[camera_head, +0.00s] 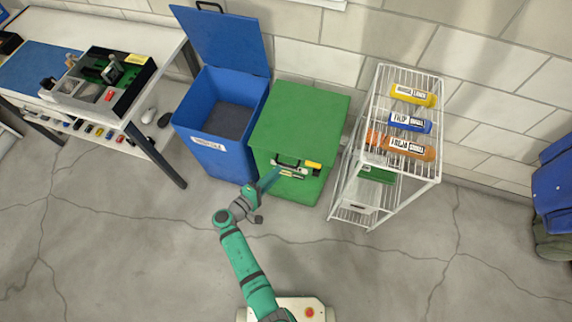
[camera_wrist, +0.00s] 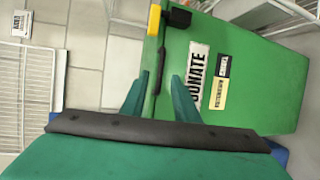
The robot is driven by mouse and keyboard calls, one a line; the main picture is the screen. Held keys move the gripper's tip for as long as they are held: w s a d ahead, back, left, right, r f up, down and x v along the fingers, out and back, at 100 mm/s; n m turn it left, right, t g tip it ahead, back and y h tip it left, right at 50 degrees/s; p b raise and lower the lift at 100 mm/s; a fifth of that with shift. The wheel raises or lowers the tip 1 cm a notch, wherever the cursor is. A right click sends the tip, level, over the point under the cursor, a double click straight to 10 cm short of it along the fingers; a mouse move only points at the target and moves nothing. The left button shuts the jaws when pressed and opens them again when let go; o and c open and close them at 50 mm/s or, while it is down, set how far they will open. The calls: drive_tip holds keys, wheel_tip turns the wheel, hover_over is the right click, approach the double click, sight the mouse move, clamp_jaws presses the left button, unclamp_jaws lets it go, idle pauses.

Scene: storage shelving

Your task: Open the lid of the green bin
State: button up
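The green bin (camera_head: 308,185) stands on the floor against the wall, its flat green lid (camera_head: 300,115) closed. A black handle (camera_head: 287,161) sits at the lid's front edge and also shows in the wrist view (camera_wrist: 160,72). My gripper (camera_head: 275,173) is just in front of the handle. In the wrist view, the two teal fingers of my gripper (camera_wrist: 158,97) are apart, with the handle lying in line with the gap between them. I see nothing held. I cannot tell whether the fingers touch the handle. The bin's front carries a "DONATE" label (camera_wrist: 199,82).
A blue bin (camera_head: 211,157) with its lid raised stands close on the left. A white wire rack (camera_head: 345,190) with several bottles stands close on the right. A workbench (camera_head: 150,95) is farther left. The floor in front of the bins is clear.

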sight(286, 165)
drive_tip(key=x, duration=0.7)
drive_tip(key=shift+f, duration=0.1)
clamp_jaws()
